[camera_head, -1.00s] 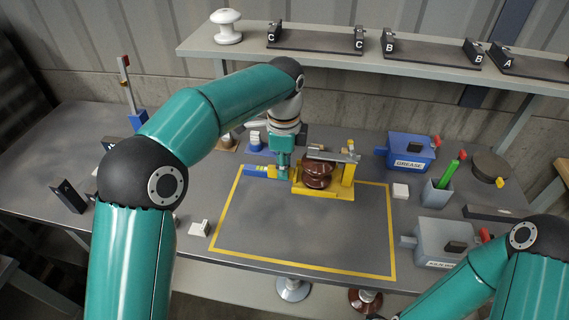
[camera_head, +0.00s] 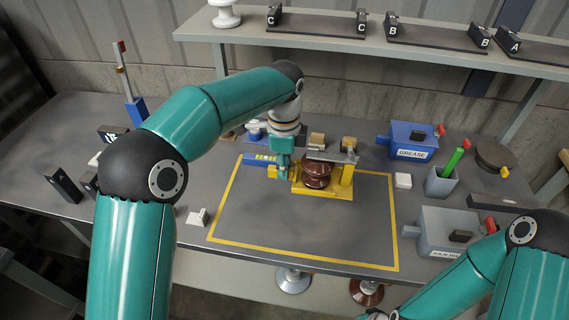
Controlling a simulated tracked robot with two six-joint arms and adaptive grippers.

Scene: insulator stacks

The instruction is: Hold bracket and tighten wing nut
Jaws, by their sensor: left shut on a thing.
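A yellow bracket (camera_head: 346,176) stands at the back of the yellow-outlined mat, around a brown ribbed insulator (camera_head: 317,175). A grey bar (camera_head: 330,156) lies across its top, with small tan pieces (camera_head: 317,140) on or behind it. I cannot make out which piece is the wing nut. My left gripper (camera_head: 283,172) points down at the bracket's left side, shut on its yellow end (camera_head: 272,171); the fingers hide the exact contact. My right arm enters at the lower right, and its gripper is out of view.
A blue grease box (camera_head: 411,140), a grey cup with a green stick (camera_head: 441,181) and a grey box (camera_head: 447,232) stand on the right. A white block (camera_head: 402,180) lies beside the mat. The mat's front (camera_head: 300,230) is clear.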

